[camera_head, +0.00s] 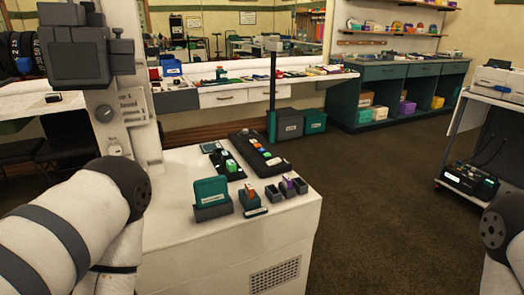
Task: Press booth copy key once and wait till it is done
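A white cabinet (215,262) stands in front of me. On its top lies a long black panel (244,139) with a row of coloured keys (266,154), among them blue, orange and red. A second black unit (217,158) with green and white parts lies to its left. I cannot read any labels, so I cannot tell which key is the booth copy key. My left arm shows at the left and my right arm at the right edge. Neither gripper is in view, and nothing of mine visibly touches the panel.
A teal holder (210,193) and several small dark holders (288,189) stand along the cabinet's front. A grey device on a white column (130,120) rises at the left. A thin dark post (272,90) stands behind the panel. Dark carpet (390,200) is clear to the right.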

